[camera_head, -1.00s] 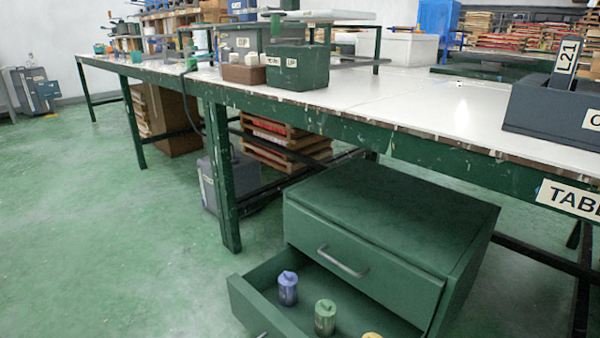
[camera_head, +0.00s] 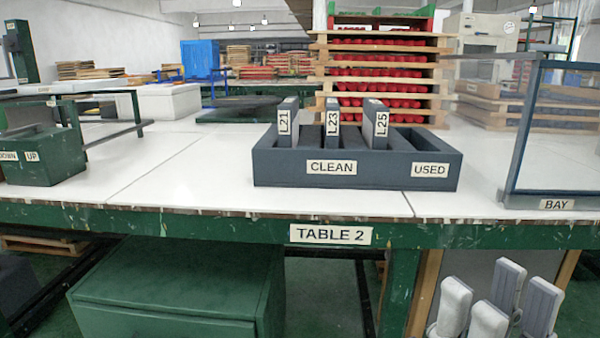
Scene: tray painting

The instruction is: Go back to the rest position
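My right gripper (camera_head: 497,300) shows at the bottom right corner. Its pale grey fingers point up, with a gap between them and nothing seen held. It is in front of table 2 (camera_head: 150,210), below the level of the table top. My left gripper is not in view. The green drawer cabinet (camera_head: 165,290) stands under the table at the lower left; only its top and upper front show, so its lower drawer is out of frame.
On the table are a blue-grey rack (camera_head: 280,172) marked CLEAN and USED with upright L21, L23 and L25 pieces, a green box (camera_head: 45,165) at the left, and a BAY frame (camera_head: 515,150) at the right. Stacked shelves (camera_head: 380,62) stand behind.

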